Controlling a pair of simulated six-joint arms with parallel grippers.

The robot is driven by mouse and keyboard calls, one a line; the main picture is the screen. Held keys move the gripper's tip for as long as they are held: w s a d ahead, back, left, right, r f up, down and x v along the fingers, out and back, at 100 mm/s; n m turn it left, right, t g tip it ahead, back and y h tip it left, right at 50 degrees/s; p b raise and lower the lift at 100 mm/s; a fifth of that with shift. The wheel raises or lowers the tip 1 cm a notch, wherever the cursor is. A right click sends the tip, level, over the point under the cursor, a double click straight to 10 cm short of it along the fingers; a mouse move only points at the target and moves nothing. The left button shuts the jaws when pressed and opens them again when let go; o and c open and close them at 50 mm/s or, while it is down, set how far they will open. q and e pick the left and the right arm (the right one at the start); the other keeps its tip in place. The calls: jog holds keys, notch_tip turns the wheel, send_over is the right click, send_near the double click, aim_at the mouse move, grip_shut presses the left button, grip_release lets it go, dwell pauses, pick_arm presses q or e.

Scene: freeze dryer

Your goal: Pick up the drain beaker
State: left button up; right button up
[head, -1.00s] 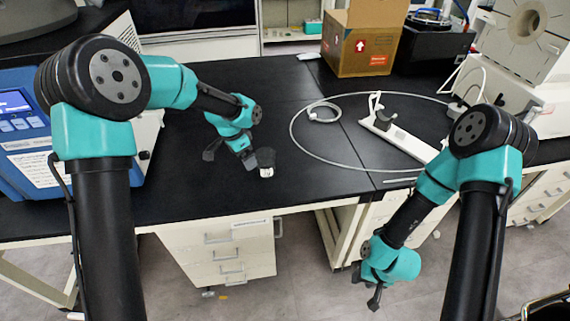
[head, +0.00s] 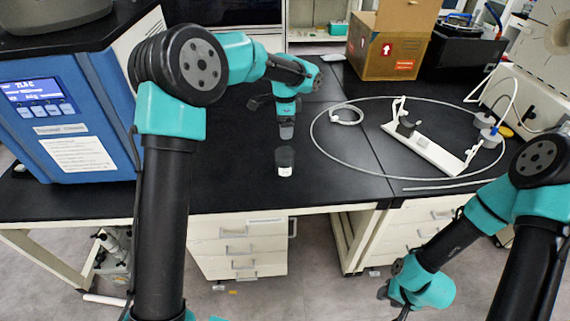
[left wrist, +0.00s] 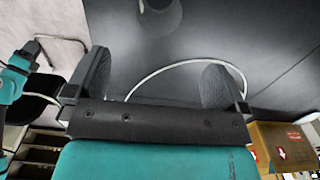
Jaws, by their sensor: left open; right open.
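A small dark beaker (head: 285,162) with a white label stands upright on the black bench in the head view, on the near side of my left gripper. In the left wrist view the beaker (left wrist: 160,14) is at the top edge, partly cut off, beyond the fingertips. My left gripper (head: 284,116) is open and empty behind the beaker, apart from it. Its two spread fingers show in the left wrist view (left wrist: 157,80) with nothing between them. My right gripper (head: 394,304) is low at the right, away from the bench top; its fingers are partly hidden.
A blue-fronted instrument (head: 95,125) stands on the left. A white tube (head: 322,147) loops over the bench around a white stand (head: 432,148) with a dark part on it. A cardboard box (head: 390,45) is at the back. The bench around the beaker is clear.

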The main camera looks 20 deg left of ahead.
pick_arm(q)
send_near(285, 156)
jog(key=s+f, duration=0.2)
jog(key=shift+s+d+f, duration=0.1)
jog(key=shift+s+d, duration=0.3)
jog(key=shift+s+f, duration=0.1)
jog(key=shift+f, duration=2.5)
jog(key=shift+c, duration=0.4)
jog(key=c, duration=0.9)
